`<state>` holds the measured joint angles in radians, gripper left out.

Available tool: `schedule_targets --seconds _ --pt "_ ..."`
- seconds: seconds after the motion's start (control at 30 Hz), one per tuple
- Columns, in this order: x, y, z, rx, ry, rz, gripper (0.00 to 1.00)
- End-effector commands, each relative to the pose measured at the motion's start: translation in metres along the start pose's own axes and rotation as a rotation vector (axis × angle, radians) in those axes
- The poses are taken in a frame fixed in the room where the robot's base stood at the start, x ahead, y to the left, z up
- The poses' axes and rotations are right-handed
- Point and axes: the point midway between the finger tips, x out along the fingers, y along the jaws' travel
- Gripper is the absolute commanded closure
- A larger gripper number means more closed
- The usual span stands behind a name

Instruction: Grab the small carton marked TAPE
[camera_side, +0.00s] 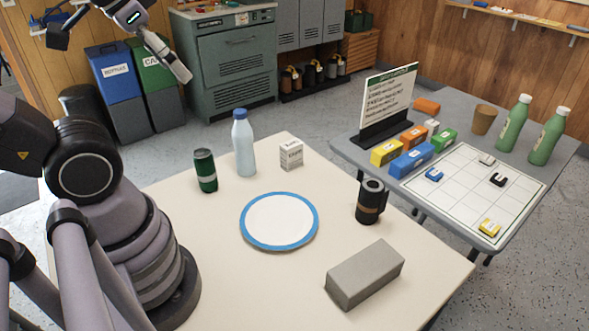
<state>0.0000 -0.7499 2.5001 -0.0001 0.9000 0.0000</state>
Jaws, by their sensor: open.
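A small white carton (291,152) stands upright near the back edge of the cream table, right of a clear blue-capped bottle. It has dark print on its front, too small for me to read with certainty. My gripper (120,58) is at the top left, partly cut off by the frame edge. Its fingers are spread apart with nothing between them. It is well to the left of the carton and apart from it.
A grey side table (465,105) holds several coloured boxes, a sign and bottles.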

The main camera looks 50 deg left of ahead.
Motion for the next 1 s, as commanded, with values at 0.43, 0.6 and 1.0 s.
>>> schedule_targets --seconds 0.43,0.6,1.0 --pt "0.062 0.074 -0.034 -0.656 -0.482 0.455 0.30" --pt "0.105 0.088 -0.091 -1.146 -0.650 0.712 0.30" --pt "0.298 -0.057 -0.173 -2.441 -0.447 1.095 0.30"
